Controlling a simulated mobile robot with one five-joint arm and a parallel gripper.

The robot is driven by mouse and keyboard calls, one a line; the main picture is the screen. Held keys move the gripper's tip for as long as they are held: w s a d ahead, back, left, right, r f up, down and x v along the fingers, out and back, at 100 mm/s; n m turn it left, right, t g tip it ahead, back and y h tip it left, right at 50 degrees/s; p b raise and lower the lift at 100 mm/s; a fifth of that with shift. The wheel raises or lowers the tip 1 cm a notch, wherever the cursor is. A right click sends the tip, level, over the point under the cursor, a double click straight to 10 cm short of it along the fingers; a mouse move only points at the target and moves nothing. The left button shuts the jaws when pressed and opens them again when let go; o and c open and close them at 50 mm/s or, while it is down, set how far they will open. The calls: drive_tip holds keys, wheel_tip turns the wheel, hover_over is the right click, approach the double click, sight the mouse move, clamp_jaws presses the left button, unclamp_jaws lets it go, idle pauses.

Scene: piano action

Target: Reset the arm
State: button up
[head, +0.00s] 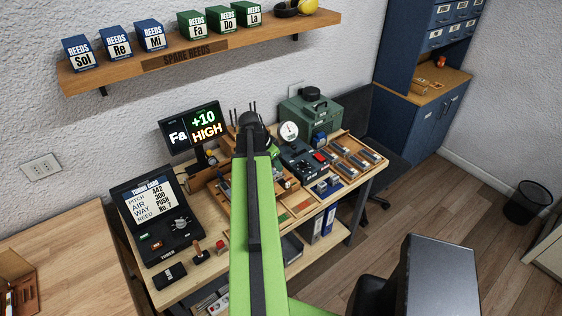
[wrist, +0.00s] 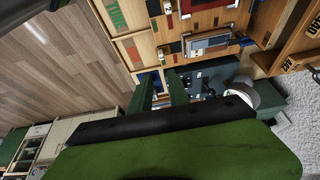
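My arm (head: 252,215), green with a dark strip, reaches from the bottom of the head view over the workbench (head: 170,295). Its dark end is above the middle of the bench, and my gripper's fingertips cannot be made out there. In the wrist view my gripper (wrist: 160,88) shows two green fingers standing apart above a broad green and black body. I see nothing held between them; dark bench equipment shows in the gap behind.
A tuning-card console (head: 158,215) stands left on the bench, a display (head: 193,125) reading "Fa +10 HIGH" behind. A wooden tray (head: 358,157) and green case (head: 312,112) are right. A shelf (head: 215,45) with reed boxes hangs above. Floor (head: 470,195) is open at right.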

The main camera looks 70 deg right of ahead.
drive_tip(key=shift+p+v, duration=0.45)
drive_tip(key=shift+v, duration=0.8)
